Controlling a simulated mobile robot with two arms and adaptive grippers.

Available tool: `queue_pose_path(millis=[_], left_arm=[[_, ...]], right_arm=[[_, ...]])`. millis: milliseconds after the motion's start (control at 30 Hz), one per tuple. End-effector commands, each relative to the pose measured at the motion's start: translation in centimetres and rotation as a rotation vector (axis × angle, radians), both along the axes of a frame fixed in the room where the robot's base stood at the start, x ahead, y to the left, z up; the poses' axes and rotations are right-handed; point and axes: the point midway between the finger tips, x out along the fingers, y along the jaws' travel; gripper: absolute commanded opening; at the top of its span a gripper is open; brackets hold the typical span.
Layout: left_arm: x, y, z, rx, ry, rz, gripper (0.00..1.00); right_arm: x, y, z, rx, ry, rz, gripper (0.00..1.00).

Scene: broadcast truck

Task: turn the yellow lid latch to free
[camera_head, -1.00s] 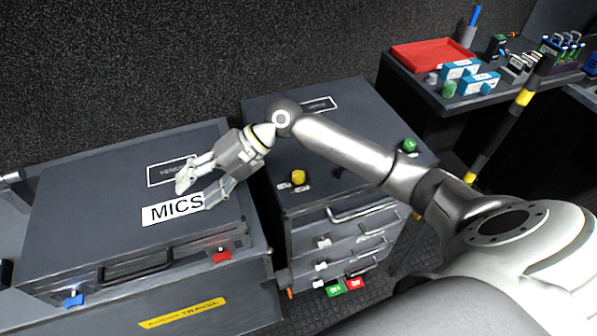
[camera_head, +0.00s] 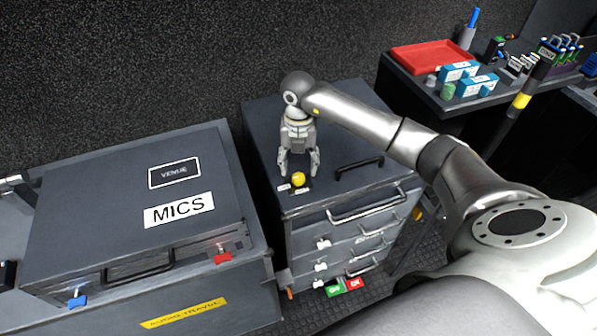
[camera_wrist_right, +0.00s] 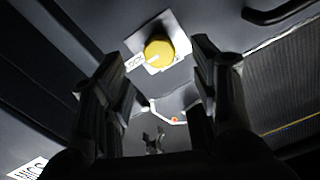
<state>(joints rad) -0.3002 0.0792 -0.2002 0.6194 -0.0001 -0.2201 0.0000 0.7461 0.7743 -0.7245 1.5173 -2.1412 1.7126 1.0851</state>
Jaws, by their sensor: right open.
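The yellow lid latch (camera_head: 299,179) is a round knob on the top of the grey drawer case, near its front left corner. Small white labels lie on either side of it. My right gripper (camera_head: 299,172) is open and points down above the latch, with its fingers to either side in the head view. In the right wrist view the yellow latch (camera_wrist_right: 159,53) sits on a light square plate, beyond and between the open fingers (camera_wrist_right: 150,85). The fingers look apart from it. The label text is too small to read. My left gripper is out of view.
The drawer case has a black lid handle (camera_head: 360,166) right of the latch and several drawer handles on its front. A closed MICS case (camera_head: 120,215) with blue and red latches stands to the left. A bench with a red tray (camera_head: 432,56) is at upper right.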

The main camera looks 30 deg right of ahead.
Motion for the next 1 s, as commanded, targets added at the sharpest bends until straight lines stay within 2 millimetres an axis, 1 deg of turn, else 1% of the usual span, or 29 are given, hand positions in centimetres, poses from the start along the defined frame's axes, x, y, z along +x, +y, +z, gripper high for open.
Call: queue_pose_path(millis=[33, 100, 200, 300, 433, 667, 1000], left_arm=[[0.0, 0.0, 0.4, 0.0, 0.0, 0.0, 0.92], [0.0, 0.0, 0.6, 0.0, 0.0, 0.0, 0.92], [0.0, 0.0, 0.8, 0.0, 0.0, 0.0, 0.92], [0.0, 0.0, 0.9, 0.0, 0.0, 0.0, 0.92], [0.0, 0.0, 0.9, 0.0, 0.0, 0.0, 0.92], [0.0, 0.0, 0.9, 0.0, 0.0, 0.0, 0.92], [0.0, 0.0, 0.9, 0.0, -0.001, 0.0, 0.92]], right_arm=[[-0.1, 0.1, -0.9, 0.003, 0.005, -0.001, 0.55], [-0.1, 0.1, -2.1, 0.001, 0.004, -0.001, 0.55], [0.0, 0.1, -3.4, 0.003, 0.003, 0.0, 0.55], [0.0, 0.1, -4.3, 0.001, 0.002, 0.0, 0.55], [0.0, 0.1, -4.8, 0.001, 0.0, 0.001, 0.55], [0.0, 0.1, -4.9, 0.002, 0.0, 0.001, 0.55], [0.0, 0.1, -4.8, 0.002, 0.0, 0.001, 0.11]])
